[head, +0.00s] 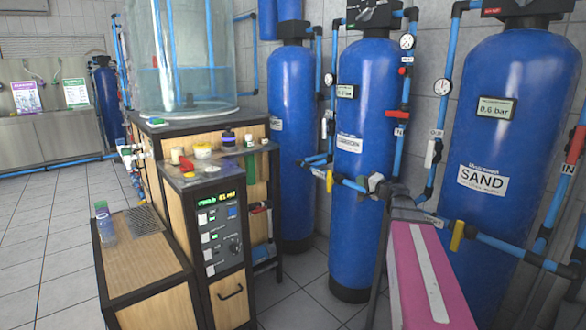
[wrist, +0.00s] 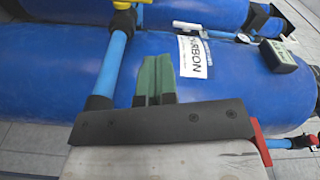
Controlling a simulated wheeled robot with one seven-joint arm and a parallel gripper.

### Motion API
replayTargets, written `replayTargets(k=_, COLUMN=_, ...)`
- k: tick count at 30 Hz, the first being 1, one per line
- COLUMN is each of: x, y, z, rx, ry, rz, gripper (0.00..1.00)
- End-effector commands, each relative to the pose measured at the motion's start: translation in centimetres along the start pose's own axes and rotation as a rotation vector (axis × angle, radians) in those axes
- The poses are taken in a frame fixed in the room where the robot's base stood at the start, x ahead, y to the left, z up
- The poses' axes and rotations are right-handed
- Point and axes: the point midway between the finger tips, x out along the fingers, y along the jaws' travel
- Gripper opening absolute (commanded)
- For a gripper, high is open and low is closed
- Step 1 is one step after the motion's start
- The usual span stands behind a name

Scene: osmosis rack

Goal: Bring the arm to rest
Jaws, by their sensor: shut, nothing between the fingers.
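My gripper (wrist: 155,62) shows in the wrist view as two green fingers pressed together on a dark bar. It is shut and empty. Behind the fingers in that view lies a blue tank (wrist: 250,95) with a white label ending in "RBON". The fingers appear in front of the tank; whether they touch it I cannot tell. In the head view my pink and grey arm reaches up from the lower right, in front of the blue tanks. The fingers cannot be made out there.
A blue tank marked SAND (head: 520,130) stands at the right, and another blue tank (head: 365,140) stands left of it. Blue pipes (head: 500,245) with valves run close to my arm. A control cabinet (head: 222,245) stands left of centre. Tiled floor (head: 45,250) is clear at the left.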

Motion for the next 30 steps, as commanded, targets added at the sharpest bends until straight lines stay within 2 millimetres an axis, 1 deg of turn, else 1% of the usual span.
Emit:
replayTargets(k=1, x=0.1, y=1.5, z=3.1, rx=-0.023, ry=-0.064, rz=0.058, gripper=0.0)
replayTargets(k=4, x=0.1, y=4.6, z=8.2, rx=-0.077, ry=-0.195, rz=0.183, gripper=0.0)
replayTargets(k=5, x=-0.1, y=5.5, z=9.6, rx=-0.092, ry=-0.232, rz=0.222, gripper=0.0)
replayTargets(k=6, x=-0.4, y=6.8, z=11.6, rx=-0.114, ry=-0.284, rz=0.275, gripper=0.0)
replayTargets(k=8, x=-1.1, y=8.6, z=14.3, rx=-0.145, ry=-0.36, rz=0.355, gripper=0.0)
replayTargets(k=9, x=-1.6, y=9.8, z=16.1, rx=-0.168, ry=-0.409, rz=0.411, gripper=0.0)
replayTargets(k=11, x=-2.7, y=11.6, z=18.6, rx=-0.2, ry=-0.481, rz=0.494, gripper=0.0)
replayTargets(k=12, x=-3.5, y=12.8, z=20.2, rx=-0.223, ry=-0.529, rz=0.552, gripper=0.0)
replayTargets(k=14, x=-4.9, y=14.4, z=22.3, rx=-0.257, ry=-0.597, rz=0.639, gripper=0.0)
replayTargets(k=15, x=-5.9, y=15.5, z=23.7, rx=-0.282, ry=-0.642, rz=0.698, gripper=0.0)
replayTargets(k=17, x=-7.6, y=16.9, z=25.4, rx=-0.319, ry=-0.705, rz=0.789, gripper=0.0)
replayTargets(k=18, x=-8.7, y=17.8, z=26.5, rx=-0.344, ry=-0.745, rz=0.85, gripper=0.0)
replayTargets(k=21, x=-11.6, y=19.6, z=28.5, rx=-0.409, ry=-0.832, rz=0.996, gripper=0.0)
replayTargets(k=25, x=-14.6, y=21.1, z=29.9, rx=-0.483, ry=-0.906, rz=1.148, gripper=0.0)
replayTargets(k=27, x=-15.7, y=21.5, z=30.2, rx=-0.51, ry=-0.93, rz=1.205, gripper=0.0)
replayTargets(k=30, x=-16.5, y=21.8, z=30.4, rx=-0.536, ry=-0.946, rz=1.253, gripper=0.0)
